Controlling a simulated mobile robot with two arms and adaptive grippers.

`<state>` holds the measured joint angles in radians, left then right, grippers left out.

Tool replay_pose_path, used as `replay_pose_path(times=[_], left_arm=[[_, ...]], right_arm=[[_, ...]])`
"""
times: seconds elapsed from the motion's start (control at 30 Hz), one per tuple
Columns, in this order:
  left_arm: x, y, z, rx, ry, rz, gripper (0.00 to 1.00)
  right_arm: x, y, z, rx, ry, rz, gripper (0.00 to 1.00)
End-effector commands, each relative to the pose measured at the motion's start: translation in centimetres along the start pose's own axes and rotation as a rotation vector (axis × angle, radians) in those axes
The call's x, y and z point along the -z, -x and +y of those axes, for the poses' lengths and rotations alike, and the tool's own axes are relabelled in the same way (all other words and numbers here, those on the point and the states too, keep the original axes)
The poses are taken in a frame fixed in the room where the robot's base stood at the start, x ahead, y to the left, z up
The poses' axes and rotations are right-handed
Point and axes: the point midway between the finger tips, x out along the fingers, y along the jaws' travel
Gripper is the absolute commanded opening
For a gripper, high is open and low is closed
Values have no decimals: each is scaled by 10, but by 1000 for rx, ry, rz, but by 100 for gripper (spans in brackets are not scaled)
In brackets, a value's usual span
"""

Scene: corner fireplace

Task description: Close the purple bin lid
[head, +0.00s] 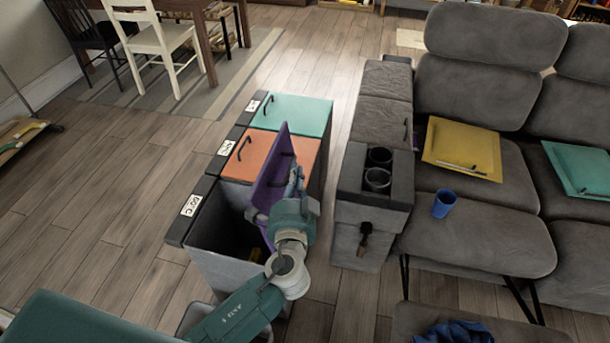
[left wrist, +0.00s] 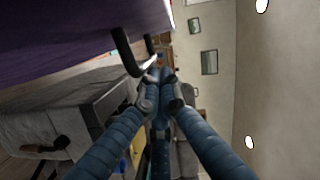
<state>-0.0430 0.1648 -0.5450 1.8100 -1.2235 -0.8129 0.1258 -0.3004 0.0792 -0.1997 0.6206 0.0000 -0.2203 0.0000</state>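The purple lid (head: 268,182) stands raised and steeply tilted on the nearest bin of a row. That bin (head: 215,235) is grey and open at the top, with a dark inside. My left gripper (head: 296,180) is at the right side of the lid, partly covering it. In the left wrist view the lid (left wrist: 60,28) fills the upper left, with its dark handle (left wrist: 124,50) close to the fingertips. The left fingers (left wrist: 160,80) are drawn together, with nothing seen between them; whether they touch the handle is unclear. My right gripper is not in view.
The orange-lidded bin (head: 260,152) and teal-lidded bin (head: 295,113) stand behind, both closed. A grey sofa (head: 480,235) with a cupholder console (head: 375,205) is at the right, across a narrow strip of floor. The wooden floor (head: 110,190) at the left is clear.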

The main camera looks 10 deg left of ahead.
Motion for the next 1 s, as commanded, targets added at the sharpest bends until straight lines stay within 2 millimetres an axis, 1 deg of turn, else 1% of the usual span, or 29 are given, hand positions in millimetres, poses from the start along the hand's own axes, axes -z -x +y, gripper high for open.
replay_pose_path(times=[0.17,0.3,0.37,0.5,0.67,0.7,0.8,0.9,1.0], left_arm=[[-36,-8,-15,-26,114,-4,0],[-74,-16,-26,-55,239,-6,0],[-91,-20,-28,-69,296,-5,0],[-131,-30,-31,-99,425,-6,0],[-175,-40,-27,-135,571,-6,0],[-186,-43,-25,-143,606,-6,0],[-210,-49,-19,-162,687,-5,0],[-231,-54,-12,-180,761,-5,0],[-248,-58,-5,-195,825,-4,0]], right_arm=[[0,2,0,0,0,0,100],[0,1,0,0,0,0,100],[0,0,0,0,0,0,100],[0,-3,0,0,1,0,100],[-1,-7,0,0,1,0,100],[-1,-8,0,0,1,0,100],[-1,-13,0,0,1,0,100],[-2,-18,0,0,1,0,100],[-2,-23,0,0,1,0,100]])
